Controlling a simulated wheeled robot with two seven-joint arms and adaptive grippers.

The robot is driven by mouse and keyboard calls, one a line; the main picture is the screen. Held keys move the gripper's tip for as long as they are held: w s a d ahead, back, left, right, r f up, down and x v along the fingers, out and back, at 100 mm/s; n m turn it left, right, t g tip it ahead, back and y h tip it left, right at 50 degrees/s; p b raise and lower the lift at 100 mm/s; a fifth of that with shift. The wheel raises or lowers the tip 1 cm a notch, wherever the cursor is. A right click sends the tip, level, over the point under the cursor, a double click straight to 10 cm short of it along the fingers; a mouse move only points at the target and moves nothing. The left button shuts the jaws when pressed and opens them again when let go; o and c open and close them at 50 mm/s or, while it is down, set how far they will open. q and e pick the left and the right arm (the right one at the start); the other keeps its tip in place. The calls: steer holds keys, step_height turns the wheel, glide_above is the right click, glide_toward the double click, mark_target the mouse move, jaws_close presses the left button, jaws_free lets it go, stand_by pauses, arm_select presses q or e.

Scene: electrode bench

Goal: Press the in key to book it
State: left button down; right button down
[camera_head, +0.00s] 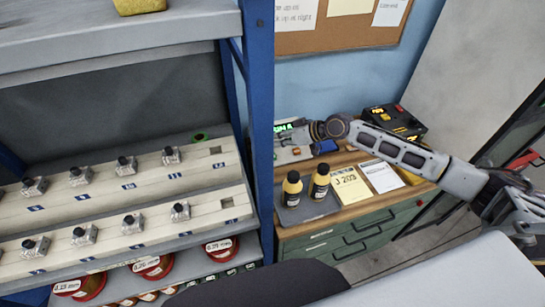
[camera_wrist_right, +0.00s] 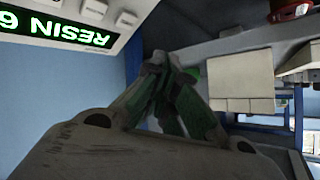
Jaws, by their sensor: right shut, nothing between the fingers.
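A grey booking device with a green lit display (camera_head: 282,127) stands at the back left of the cabinet top, with small keys on its front that are partly hidden by my arm. In the right wrist view the device (camera_wrist_right: 107,50) is at the upper left, its display upside down and reading "RESIN 6", with small keys (camera_wrist_right: 125,18) beside it. I cannot tell which is the in key. My right gripper (camera_wrist_right: 165,92) is shut and empty, its fingertips apart from the device in that picture. In the head view my right wrist reaches to the device and the fingertips are hard to make out.
A black and yellow case (camera_head: 396,121) is behind my arm. A blue rack post (camera_head: 260,130) stands left of the cabinet (camera_head: 350,232).

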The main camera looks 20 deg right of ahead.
steer(key=shift+d+f, duration=0.1)
steer(key=shift+f, duration=0.1)
steer(key=shift+w+f+b, duration=0.45)
steer(key=shift+f+b, duration=0.65)
steer(key=shift+w+f+b, duration=0.45)
steer(key=shift+f+b, duration=0.65)
steer(key=shift+w+f+b, duration=0.45)
steer(key=shift+f+b, duration=0.65)
steer(key=shift+w+f+b, duration=0.2)
steer(key=shift+f+b, duration=0.2)
steer(key=shift+f, duration=0.1)
steer(key=shift+w, duration=0.1)
steer(key=shift+w+f+b, duration=0.15)
steer(key=shift+f+b, duration=0.2)
steer(key=shift+f, duration=0.1)
